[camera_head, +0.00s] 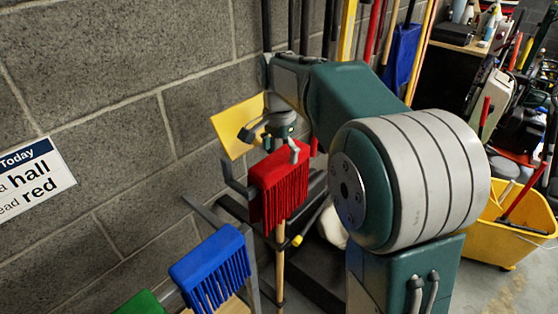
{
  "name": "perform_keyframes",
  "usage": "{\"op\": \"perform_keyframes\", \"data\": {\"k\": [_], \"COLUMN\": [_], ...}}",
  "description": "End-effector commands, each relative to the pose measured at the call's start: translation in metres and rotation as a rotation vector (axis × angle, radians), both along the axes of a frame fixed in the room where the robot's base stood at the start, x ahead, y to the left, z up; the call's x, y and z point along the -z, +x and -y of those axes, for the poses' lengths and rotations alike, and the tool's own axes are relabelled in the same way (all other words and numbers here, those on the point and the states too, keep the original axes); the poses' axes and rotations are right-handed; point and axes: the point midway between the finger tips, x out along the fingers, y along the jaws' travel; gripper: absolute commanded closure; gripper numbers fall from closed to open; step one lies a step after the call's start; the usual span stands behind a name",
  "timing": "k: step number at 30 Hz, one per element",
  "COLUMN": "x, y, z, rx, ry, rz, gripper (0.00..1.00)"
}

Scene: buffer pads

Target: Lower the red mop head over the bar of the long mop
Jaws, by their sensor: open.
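The red mop head (278,186) hangs upright with its strands down, near the wall in the middle of the view. A pale wooden handle (280,262) shows directly below it. The strands hide the handle's upper end and any bar there, so I cannot tell how the head sits on it. My gripper (270,146) is at the top edge of the red head, with its fingers spread apart. One finger is by the head's top right; I cannot tell whether it touches.
A blue mop head (210,268) and a green one (142,303) stand at the lower left. A dark metal rack (250,270) is beside the red head. A yellow panel (234,122) is behind my gripper. A wall sign (32,178) reads "red". A yellow bucket (500,242) stands right.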

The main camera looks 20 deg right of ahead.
Motion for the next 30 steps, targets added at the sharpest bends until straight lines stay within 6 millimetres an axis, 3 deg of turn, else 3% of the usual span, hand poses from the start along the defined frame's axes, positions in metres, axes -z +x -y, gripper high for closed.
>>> {"op": "perform_keyframes", "data": {"k": [6, 12, 18, 26, 30], "x": [-0.048, -0.081, -0.093, -0.093, -0.098], "y": [0.002, 0.003, 0.002, 0.002, -0.013], "z": [-0.001, -0.002, -0.002, -0.002, -0.002], "rx": [-0.001, -0.001, -0.001, -0.002, -0.049], "ry": [0.000, -0.001, 0.000, -0.001, -0.001], "rz": [0.004, 0.001, -0.002, -0.001, 0.027], "gripper": [0.00, 0.00, 0.00, 0.00, 0.00]}}
